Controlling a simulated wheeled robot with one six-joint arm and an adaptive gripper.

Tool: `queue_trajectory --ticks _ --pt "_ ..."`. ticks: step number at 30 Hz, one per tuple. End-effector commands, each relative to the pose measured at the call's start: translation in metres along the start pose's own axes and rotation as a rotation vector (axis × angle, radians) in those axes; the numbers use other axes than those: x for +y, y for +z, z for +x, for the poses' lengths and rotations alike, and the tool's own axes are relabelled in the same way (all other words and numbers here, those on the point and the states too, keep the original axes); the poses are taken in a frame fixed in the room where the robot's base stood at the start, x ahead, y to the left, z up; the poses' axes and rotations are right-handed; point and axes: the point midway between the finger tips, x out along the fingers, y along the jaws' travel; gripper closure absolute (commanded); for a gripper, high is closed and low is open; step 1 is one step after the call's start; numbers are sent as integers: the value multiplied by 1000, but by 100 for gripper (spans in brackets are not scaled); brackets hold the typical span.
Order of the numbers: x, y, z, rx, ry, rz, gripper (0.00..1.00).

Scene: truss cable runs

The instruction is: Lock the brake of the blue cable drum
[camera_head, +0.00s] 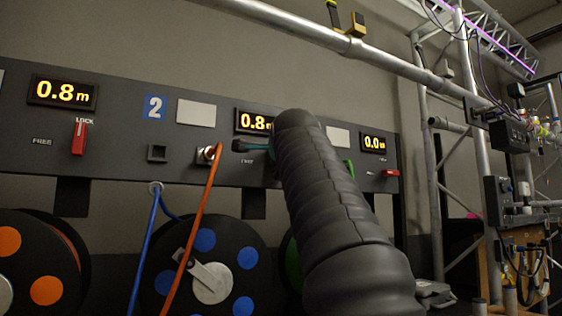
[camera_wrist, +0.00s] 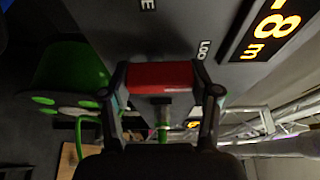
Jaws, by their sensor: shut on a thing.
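The blue cable drum (camera_head: 245,257) hangs under the panel section tagged 2, with blue discs and a silver crank on its face. Its red brake lever (camera_wrist: 160,75) shows in the wrist view between the two fingers of my gripper (camera_wrist: 163,92), which is shut on it. The FREE and LOCK (camera_wrist: 204,52) labels are partly in view there, on the panel beside the lever. In the head view my arm hides the lever and most of my gripper (camera_head: 250,146); I cannot tell whether the lever stands at FREE or LOCK.
The grey panel (camera_head: 110,172) also carries a left red lever (camera_head: 79,139), upright at LOCK, and a right red lever (camera_head: 390,173), lying sideways. An orange cable (camera_head: 191,228) and a blue cable (camera_head: 145,250) hang left of my arm. A green drum (camera_wrist: 75,68) is close by.

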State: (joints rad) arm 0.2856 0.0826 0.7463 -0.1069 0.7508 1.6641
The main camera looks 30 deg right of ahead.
Motion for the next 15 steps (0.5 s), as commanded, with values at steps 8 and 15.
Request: queue_trajectory --ticks 8,15 --pt "0 0 0 0 1 0 12" --pt "0 0 -3 1 -1 0 12"
